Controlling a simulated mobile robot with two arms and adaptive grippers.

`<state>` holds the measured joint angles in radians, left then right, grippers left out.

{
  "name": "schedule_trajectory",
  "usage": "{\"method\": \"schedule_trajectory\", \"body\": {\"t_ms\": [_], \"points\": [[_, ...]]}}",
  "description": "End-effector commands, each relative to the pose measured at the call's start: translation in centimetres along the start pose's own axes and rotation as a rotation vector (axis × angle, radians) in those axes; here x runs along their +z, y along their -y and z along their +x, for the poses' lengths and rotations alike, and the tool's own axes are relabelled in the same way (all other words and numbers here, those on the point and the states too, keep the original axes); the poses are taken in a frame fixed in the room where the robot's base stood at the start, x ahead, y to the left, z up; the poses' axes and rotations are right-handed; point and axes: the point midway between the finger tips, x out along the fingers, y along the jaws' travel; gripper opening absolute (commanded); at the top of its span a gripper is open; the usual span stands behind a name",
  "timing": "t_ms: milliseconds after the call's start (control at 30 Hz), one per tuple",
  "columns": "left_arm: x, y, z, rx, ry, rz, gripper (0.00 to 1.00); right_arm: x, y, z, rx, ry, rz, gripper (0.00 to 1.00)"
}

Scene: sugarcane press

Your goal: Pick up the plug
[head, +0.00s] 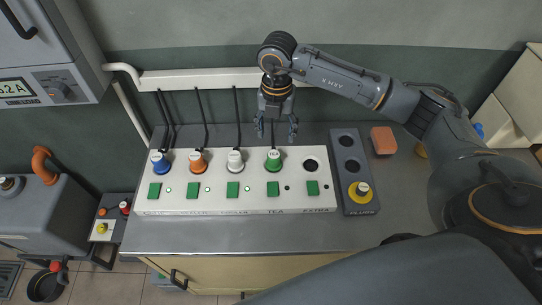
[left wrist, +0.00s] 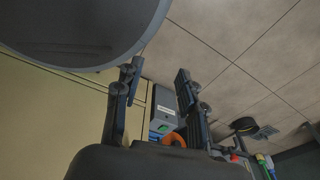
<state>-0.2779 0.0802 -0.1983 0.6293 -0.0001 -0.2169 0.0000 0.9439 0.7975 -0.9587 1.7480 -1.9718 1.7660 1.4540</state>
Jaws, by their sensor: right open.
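Several plugs stand in a row of sockets on a white panel (head: 150,207): a blue plug (head: 160,163), an orange plug (head: 198,162), a white plug (head: 235,162) and a green plug (head: 273,160). Each has a dark cable rising behind it. A yellow plug (head: 360,190) sits in the dark socket block (head: 343,140) at the right. My right gripper (head: 276,135) is open and empty, pointing down just above the green plug, apart from it. My left gripper (left wrist: 158,75) shows in the left wrist view, fingers apart with nothing between them.
The panel's rightmost socket (head: 311,165) is empty, as are two in the dark block. Green buttons (head: 232,190) line the panel's front. An orange block (head: 383,140) lies right of the dark block. The grey counter's (head: 230,234) front strip is clear.

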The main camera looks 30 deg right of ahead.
Motion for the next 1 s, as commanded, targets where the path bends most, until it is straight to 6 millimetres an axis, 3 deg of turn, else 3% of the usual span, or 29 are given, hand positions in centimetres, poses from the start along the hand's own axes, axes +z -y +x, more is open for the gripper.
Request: {"method": "schedule_trajectory", "body": {"t_ms": [100,233,367,633,800,1000], "points": [[3.1,-0.5,-1.0,0.006,0.047,0.0,0.4,-0.1,0.0,2.4,-0.003,-0.004,0.0,0.61],[4.9,-0.8,-1.4,0.01,0.073,0.0,0.4,-0.1,0.0,4.5,-0.001,-0.003,0.0,0.61],[4.3,-0.7,-1.5,0.009,0.065,0.001,0.4,-0.1,-0.1,5.5,0.002,-0.002,-0.001,0.61],[0.3,-0.2,-3.3,0.003,0.009,0.001,0.4,-0.3,-0.4,8.4,-0.001,-0.005,-0.001,0.61],[0.9,-0.2,-3.5,0.004,0.018,0.002,0.4,-0.2,-0.4,10.6,0.0,-0.002,-0.002,0.61],[2.2,-0.5,-3.5,0.006,0.037,0.002,0.4,-0.2,-0.5,10.9,0.003,-0.001,-0.003,0.61]]}}
